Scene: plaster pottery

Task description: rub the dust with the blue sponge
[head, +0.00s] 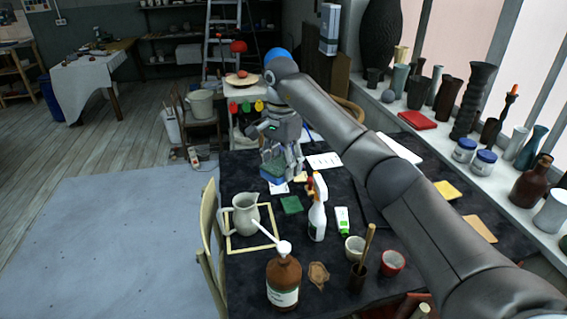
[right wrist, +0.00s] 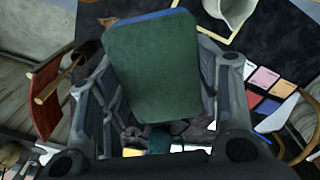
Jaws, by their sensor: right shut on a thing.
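The blue sponge (head: 271,173) has a green scouring face. It is between the fingers of my right gripper (head: 282,168), above the far left part of the dark table (head: 335,265). In the right wrist view the sponge (right wrist: 150,70) shows its broad green face and a blue edge, with a finger of the right gripper (right wrist: 155,60) on each side. The right gripper is shut on it. I cannot tell whether the sponge touches the table. I cannot make out any dust for certain. My left gripper is not in view.
On the table stand a pale pitcher (head: 245,214) by a wooden frame (head: 265,243), a spray bottle (head: 318,212), a brown bottle (head: 284,280), a white tube (head: 342,220) and cups. A green square (head: 291,204) lies near the sponge. A chair (head: 208,235) stands at the left edge.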

